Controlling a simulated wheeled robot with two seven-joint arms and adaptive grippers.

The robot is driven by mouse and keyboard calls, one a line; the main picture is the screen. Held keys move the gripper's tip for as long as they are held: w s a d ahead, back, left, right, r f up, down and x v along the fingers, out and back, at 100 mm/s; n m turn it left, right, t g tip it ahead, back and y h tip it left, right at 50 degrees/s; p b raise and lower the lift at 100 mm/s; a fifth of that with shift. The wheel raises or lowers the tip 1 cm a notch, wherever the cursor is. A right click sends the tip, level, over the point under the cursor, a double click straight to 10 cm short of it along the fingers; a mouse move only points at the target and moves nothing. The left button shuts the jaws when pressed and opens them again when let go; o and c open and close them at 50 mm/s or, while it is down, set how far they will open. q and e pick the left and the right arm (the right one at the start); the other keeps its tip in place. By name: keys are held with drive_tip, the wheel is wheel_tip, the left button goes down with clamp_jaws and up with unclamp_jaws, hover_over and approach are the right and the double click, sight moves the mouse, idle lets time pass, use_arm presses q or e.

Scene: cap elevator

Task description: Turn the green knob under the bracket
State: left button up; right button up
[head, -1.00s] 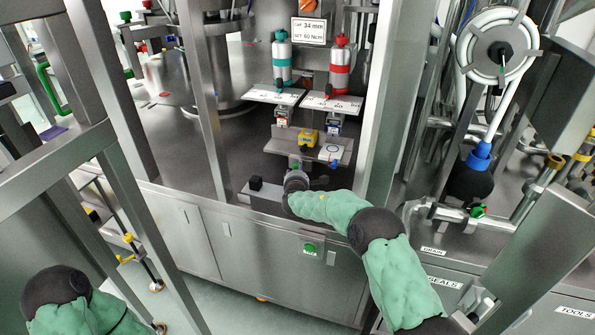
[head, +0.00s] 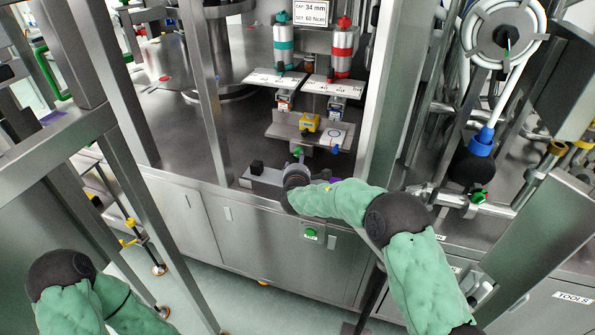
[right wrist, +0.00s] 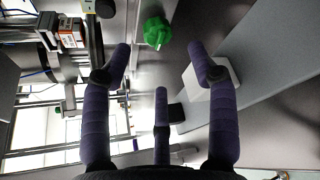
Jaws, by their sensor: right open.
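The green knob (head: 298,152) sits beneath the small metal bracket (head: 284,131) at the middle of the machine, in the head view. In the right wrist view the green knob (right wrist: 157,32) is lobed and lies ahead of the fingers, near the top edge. My right gripper (head: 301,165) is just in front of and below the knob. In the right wrist view the gripper (right wrist: 160,58) is open and empty, its three purple fingers spread and apart from the knob. In the head view my wrist mostly hides the fingers. My left arm shows at bottom left, but its gripper is out of view.
A yellow block (head: 307,122) stands on the bracket. Teal (head: 283,45) and red (head: 342,48) cylinders stand above. A grey box with a black knob (head: 257,167) lies left of my right gripper. A steel post (head: 381,90) rises to the right. Another green button (head: 311,232) is on the cabinet front.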

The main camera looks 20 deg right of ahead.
drive_tip(key=shift+v, duration=2.35)
drive_tip(key=shift+f, duration=0.15)
